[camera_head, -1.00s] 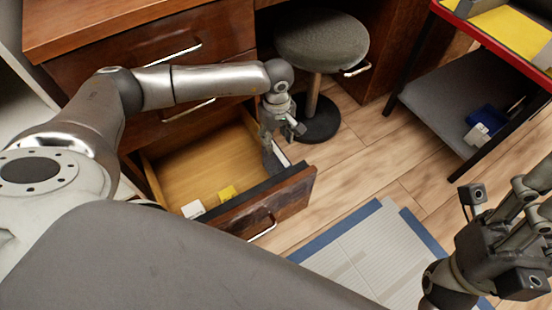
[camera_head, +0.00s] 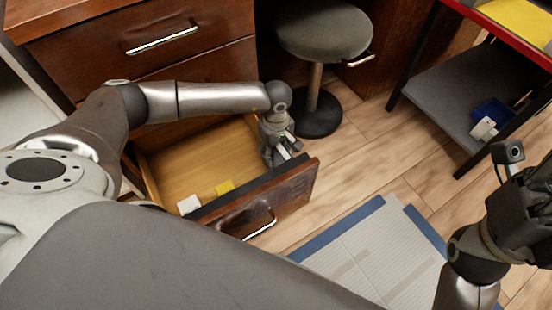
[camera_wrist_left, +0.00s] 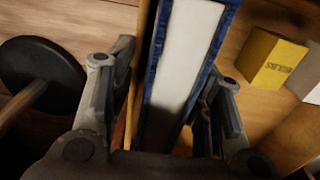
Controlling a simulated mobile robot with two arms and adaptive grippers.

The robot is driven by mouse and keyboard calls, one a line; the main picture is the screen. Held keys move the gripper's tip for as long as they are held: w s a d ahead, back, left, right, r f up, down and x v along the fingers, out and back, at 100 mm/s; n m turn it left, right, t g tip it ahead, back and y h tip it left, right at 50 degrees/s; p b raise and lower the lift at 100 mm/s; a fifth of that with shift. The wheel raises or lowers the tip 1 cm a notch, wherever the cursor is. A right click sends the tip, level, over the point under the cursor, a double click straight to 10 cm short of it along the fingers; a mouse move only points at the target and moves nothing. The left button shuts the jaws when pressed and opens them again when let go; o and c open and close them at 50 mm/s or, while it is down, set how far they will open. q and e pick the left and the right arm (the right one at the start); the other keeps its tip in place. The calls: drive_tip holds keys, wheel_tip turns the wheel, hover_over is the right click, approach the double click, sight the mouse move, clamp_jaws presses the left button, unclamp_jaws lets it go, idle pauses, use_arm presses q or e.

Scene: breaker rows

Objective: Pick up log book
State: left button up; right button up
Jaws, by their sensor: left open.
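The log book (camera_wrist_left: 187,65), a standing volume with white page edges and dark blue covers, runs down the middle of the left wrist view. My left gripper (camera_wrist_left: 165,110) is open, with one finger on each side of the book. The drawer's wooden side wall also shows between the fingers, left of the book. I cannot tell whether the fingers touch the book. In the head view my left gripper (camera_head: 283,150) is at the far right corner of the open drawer (camera_head: 190,160) and mostly hides the book. My right gripper (camera_head: 525,205) is partly cut off at the right edge.
A yellow box (camera_head: 224,187) and a white box (camera_head: 188,204) lie in the drawer near its front. A round stool (camera_head: 322,35) stands just behind the gripper. A cart shelf (camera_head: 465,90) is at the right. A blue-edged grey mat (camera_head: 375,250) covers the floor.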

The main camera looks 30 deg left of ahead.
use_arm(q)
clamp_jaws()
